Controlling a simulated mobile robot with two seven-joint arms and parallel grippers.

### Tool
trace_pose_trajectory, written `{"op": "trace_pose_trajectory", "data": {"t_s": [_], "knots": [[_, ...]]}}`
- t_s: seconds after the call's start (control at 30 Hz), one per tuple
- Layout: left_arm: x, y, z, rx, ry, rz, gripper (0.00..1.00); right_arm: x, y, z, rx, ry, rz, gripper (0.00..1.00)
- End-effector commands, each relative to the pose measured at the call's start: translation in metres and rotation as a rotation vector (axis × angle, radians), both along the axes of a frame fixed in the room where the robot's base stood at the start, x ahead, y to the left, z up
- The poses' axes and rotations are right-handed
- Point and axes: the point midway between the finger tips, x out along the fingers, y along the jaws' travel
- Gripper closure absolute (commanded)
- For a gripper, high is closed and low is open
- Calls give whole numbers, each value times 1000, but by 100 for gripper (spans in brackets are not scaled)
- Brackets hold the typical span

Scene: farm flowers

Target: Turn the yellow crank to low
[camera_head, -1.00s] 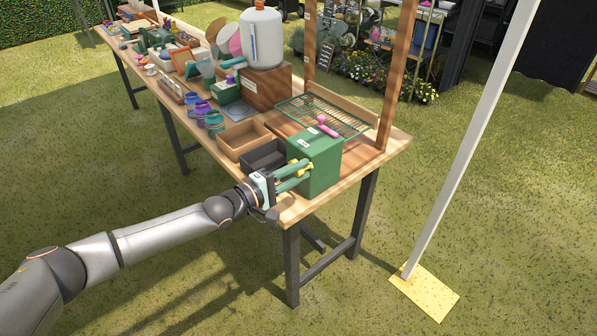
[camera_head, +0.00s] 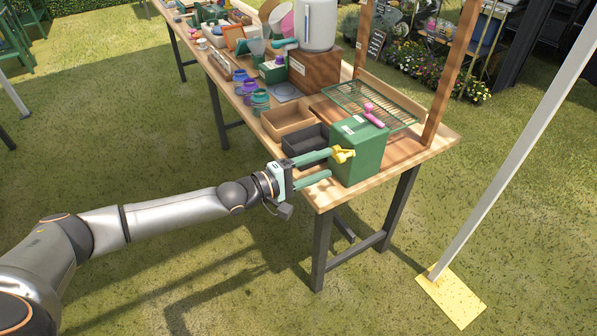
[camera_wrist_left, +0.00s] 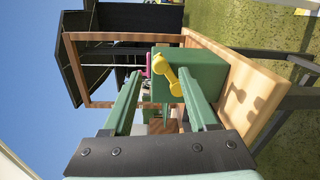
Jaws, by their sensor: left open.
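The yellow crank (camera_head: 343,155) is on the side face of the green box (camera_head: 366,152), which stands at the near corner of the wooden table. A pink crank (camera_head: 373,114) sits on top of the box. My left gripper (camera_head: 329,164) is open, its two green fingers pointing at the box. In the left wrist view the yellow crank (camera_wrist_left: 169,74) lies ahead, between the lines of the two spread fingers (camera_wrist_left: 163,93), and nothing is gripped. I cannot tell whether a finger touches the crank. The box labels are too small to read. My right gripper is not in view.
A black tray (camera_head: 288,148) and a wooden tray (camera_head: 268,123) lie left of the box. A green wire rack (camera_head: 395,113) and a wooden post (camera_head: 446,85) stand behind it. The grass in front of the table is clear. A white pole (camera_head: 510,165) rises at right.

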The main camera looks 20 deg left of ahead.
Motion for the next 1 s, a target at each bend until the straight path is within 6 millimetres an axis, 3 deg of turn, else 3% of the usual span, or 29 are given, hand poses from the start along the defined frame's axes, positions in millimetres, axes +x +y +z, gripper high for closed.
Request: {"op": "trace_pose_trajectory", "data": {"t_s": [0.2, 0.4, 1.0], "knots": [[-35, 28, 1, 2, 3, 2, 41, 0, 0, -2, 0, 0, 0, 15], [-51, 41, 3, 1, -1, 1, 41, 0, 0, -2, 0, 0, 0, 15], [-55, 41, 3, 4, -3, -2, 41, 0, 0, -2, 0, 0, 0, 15]]}}
